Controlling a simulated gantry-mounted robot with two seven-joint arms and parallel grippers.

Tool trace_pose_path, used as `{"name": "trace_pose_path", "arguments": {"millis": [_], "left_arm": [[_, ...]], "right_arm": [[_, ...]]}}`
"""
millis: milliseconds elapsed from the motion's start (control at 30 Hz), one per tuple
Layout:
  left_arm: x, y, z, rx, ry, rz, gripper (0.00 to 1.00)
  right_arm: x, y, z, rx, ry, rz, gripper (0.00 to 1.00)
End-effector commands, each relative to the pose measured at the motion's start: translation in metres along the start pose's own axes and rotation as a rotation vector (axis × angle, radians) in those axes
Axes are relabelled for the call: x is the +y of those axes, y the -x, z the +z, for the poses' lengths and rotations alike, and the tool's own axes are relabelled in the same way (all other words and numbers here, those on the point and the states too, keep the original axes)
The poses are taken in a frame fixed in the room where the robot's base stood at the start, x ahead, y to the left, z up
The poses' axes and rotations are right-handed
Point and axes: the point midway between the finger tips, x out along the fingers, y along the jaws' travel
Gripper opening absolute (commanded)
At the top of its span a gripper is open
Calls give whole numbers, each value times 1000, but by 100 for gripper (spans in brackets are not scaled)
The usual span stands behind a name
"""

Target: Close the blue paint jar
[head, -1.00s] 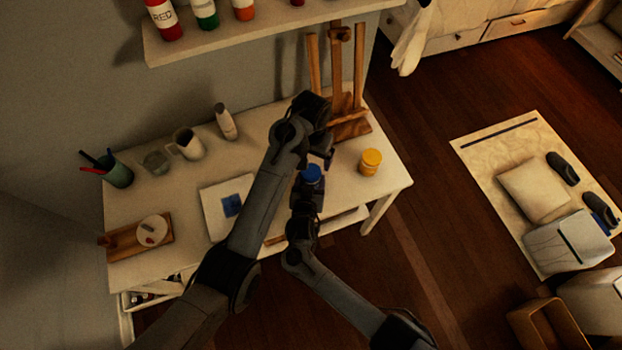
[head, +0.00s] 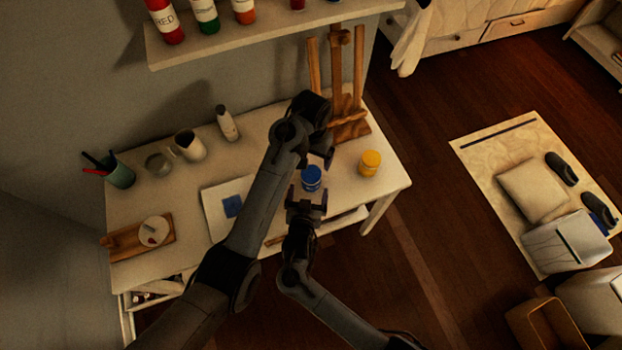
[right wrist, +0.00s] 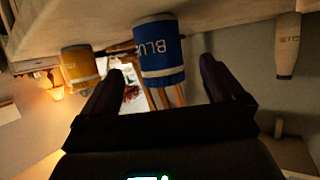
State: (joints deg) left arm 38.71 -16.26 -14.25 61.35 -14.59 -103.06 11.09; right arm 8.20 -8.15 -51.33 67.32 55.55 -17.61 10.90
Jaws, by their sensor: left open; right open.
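The blue paint jar (head: 311,178) stands upright on the white desk, near its front edge. It also shows in the right wrist view (right wrist: 160,52), with part of its "BLUE" label facing the camera. I cannot tell whether a separate lid sits on it. My right gripper (head: 306,200) is open and empty just in front of the jar, its fingers apart and pointing at it. In the right wrist view the jar is beyond the fingertips, between them in the picture. My left gripper (head: 325,154) is open just above the jar in the head view; its fingers are partly hidden by its wrist.
A yellow jar (head: 370,163) stands to the right. A wooden easel (head: 342,85) is behind. A white sheet with a blue square (head: 233,206) lies left, partly behind my left arm. A white bottle (head: 227,124), pitcher (head: 189,146) and pen cup (head: 120,172) stand farther left.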

Motion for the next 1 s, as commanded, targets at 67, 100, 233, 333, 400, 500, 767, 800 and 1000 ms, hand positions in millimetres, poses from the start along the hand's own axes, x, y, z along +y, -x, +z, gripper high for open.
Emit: {"name": "trace_pose_path", "arguments": {"millis": [67,100,233,333,400,500,767,800,1000], "left_arm": [[0,3,0,0,0,0,91],[0,4,0,0,0,0,91],[0,6,0,0,0,0,91],[0,7,0,0,0,0,91],[0,7,0,0,0,0,91],[0,7,0,0,0,0,91],[0,7,0,0,0,0,91],[0,7,0,0,0,0,91],[-1,5,2,1,3,2,91]], "right_arm": [[0,15,0,-2,-2,-1,95],[0,22,0,-2,-1,-1,95],[0,38,0,-2,-1,0,95],[0,47,0,-1,0,0,95],[0,51,0,-1,1,0,95],[1,54,0,0,0,1,95],[0,54,0,0,1,1,95],[0,54,0,0,1,1,95],[1,54,1,-9,-3,-1,95]]}}
